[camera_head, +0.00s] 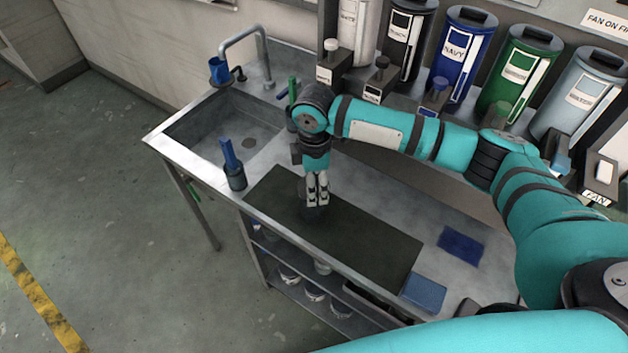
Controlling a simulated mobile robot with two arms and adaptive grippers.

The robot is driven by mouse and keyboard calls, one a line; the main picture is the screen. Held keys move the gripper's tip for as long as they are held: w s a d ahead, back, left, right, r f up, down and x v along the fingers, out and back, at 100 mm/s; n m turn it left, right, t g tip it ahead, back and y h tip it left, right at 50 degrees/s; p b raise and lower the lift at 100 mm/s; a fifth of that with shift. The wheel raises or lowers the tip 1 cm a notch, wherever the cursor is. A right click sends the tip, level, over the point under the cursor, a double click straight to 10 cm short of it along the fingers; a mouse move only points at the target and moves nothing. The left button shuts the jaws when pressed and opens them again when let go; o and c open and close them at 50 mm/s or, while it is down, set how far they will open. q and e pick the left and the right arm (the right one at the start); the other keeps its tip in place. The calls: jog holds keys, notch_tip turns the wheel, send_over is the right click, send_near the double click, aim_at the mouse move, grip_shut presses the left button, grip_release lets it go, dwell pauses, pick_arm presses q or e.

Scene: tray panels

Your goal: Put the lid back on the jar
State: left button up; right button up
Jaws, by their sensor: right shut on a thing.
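My right gripper (317,190) points down over the dark mat (375,250) on the steel bench. Its fingers are close together and shut on a small dark round thing (314,214) low over the mat. The thing is dark on dark, so I cannot tell whether it is the lid, the jar or both, nor whether it touches the mat. No separate jar or lid shows clearly elsewhere on the mat. My left gripper is not in view.
A sink (225,125) with a tap (250,55) is at the left. A dark pot with a blue handle (234,170) stands near the front edge. Large labelled canisters (462,55) line the back. A blue cloth (461,244) and blue block (424,291) lie right.

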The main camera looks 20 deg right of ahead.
jog(key=shift+f+p, duration=0.15)
jog(key=shift+p, duration=0.8)
dwell(0.7)
jog(key=o, duration=1)
jog(key=shift+o, duration=0.6)
jog(key=shift+r+p, duration=3.55)
jog(key=shift+p, duration=0.35)
grip_shut()
